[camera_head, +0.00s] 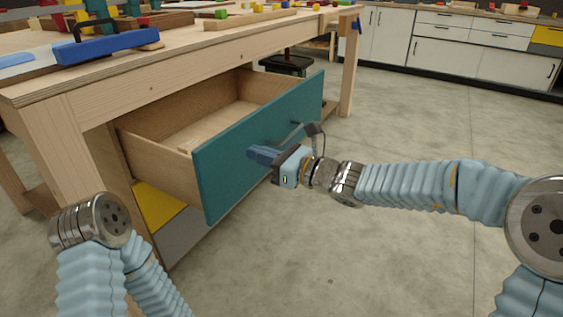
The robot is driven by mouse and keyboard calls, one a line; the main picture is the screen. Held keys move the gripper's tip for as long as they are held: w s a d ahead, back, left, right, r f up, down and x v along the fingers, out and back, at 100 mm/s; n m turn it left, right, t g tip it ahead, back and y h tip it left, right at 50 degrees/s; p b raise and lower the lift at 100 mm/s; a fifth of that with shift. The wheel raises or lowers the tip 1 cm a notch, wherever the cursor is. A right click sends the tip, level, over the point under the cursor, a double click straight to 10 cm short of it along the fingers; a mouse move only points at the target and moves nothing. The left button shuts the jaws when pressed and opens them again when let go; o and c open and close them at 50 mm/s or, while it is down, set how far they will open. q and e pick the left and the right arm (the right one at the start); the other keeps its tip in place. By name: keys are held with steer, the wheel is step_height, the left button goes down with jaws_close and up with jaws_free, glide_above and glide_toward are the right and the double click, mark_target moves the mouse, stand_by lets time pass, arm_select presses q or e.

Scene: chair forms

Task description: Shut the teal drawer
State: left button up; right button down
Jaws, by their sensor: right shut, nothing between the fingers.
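The teal drawer (230,168) sits under the wooden workbench and is pulled well out, with its pale wooden inside showing. Its teal front faces right and carries a dark handle (313,128). My right gripper (262,154) is shut and empty. Its fingers are at the middle of the teal front, just below and left of the handle; I cannot tell whether they touch the panel. My left arm (95,225) shows at the lower left, but its gripper is out of the picture.
The wooden workbench (190,55) holds a blue tool (108,46) and several coloured blocks. A yellow drawer front (158,205) and a grey one (183,235) are below the teal drawer. A dark stool (287,64) stands behind. The floor at right is clear up to white cabinets (465,55).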

mark_target(235, 146)
steer(key=shift+x, duration=1.75)
steer(key=shift+a, duration=0.1)
